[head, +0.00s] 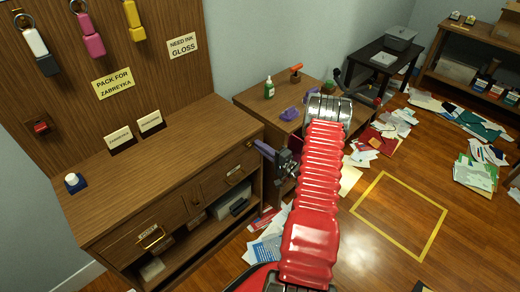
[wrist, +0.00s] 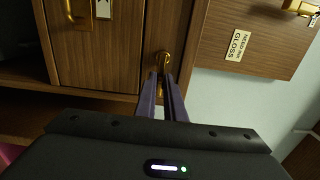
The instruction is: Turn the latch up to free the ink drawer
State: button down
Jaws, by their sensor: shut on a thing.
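A brass latch (wrist: 163,62) sits on the brown wooden front of a cabinet in the wrist view. My gripper (wrist: 164,82) has its two purple fingers closed on the lower part of the latch. The latch hangs roughly lengthwise in line with the fingers; its exact angle is hard to tell. A drawer front (wrist: 95,50) with a brass handle (wrist: 78,10) is left of the latch. In the head view my gripper (head: 264,150) is at the right end of the cabinet (head: 165,150), where the latch is too small to make out.
A drawer with a brass handle (head: 151,238) is at the cabinet's left. A small desk (head: 255,100) with a green bottle (head: 269,88) stands behind my arm. Papers (head: 270,235) litter the floor near the cabinet. A yellow floor outline (head: 437,228) encloses clear floor at right.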

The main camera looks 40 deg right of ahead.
jog(key=shift+a+f, duration=0.15)
jog(key=shift+a, duration=0.1)
jog(key=c, duration=2.2)
grip_release()
jog(key=o, duration=0.4)
jog(key=shift+d, duration=0.1)
jog(key=shift+c, duration=0.2)
jog(key=shift+d, duration=0.1)
jog(key=s, duration=1.3)
jog(key=shift+s+d, duration=0.15)
jog(key=shift+s, duration=0.25)
